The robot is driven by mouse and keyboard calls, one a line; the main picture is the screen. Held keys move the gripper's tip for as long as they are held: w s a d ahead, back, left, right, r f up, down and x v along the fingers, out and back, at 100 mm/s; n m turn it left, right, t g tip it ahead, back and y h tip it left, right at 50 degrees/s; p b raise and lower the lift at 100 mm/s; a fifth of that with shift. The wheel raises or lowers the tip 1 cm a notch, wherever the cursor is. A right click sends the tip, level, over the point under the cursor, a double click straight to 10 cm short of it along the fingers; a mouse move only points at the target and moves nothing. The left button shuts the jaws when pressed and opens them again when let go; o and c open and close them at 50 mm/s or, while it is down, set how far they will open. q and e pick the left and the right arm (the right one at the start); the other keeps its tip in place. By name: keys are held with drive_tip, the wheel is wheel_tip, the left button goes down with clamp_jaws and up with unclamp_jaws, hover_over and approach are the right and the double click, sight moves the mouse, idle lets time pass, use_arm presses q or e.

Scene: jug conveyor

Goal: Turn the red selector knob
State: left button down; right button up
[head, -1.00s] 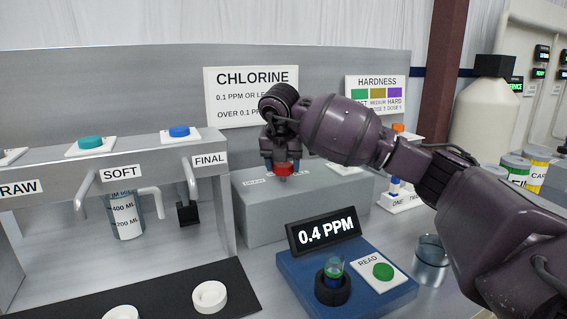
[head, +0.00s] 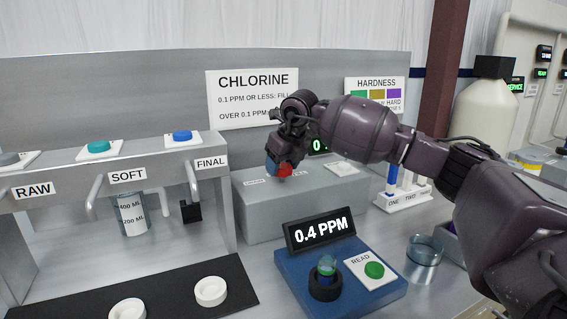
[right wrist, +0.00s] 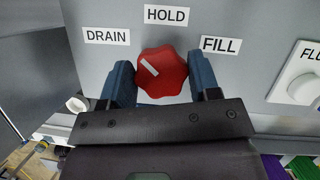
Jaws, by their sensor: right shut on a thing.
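The red selector knob (head: 285,170) is on the top of a grey box (head: 300,207) in the head view. In the right wrist view the knob (right wrist: 163,73) sits below the labels DRAIN (right wrist: 107,36), HOLD (right wrist: 166,15) and FILL (right wrist: 220,45). Its white mark points up and left, between DRAIN and HOLD. My right gripper (head: 279,167) is shut on the knob, with one blue finger on each side of it in the right wrist view (right wrist: 163,82). My left gripper is in neither view.
A blue tester (head: 385,296) reading 0.4 PPM stands in front of the box. The sample taps (head: 130,170) are at left above a black mat (head: 170,300). A glass beaker (head: 424,258) stands at right. CHLORINE (head: 252,98) and HARDNESS signs are behind.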

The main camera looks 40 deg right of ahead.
drive_tip(key=shift+n+y, duration=0.5)
drive_tip(key=shift+n, duration=0.7)
drive_tip(key=o, duration=0.9)
drive_tip(key=p+v, duration=0.2)
drive_tip(key=v, duration=0.9)
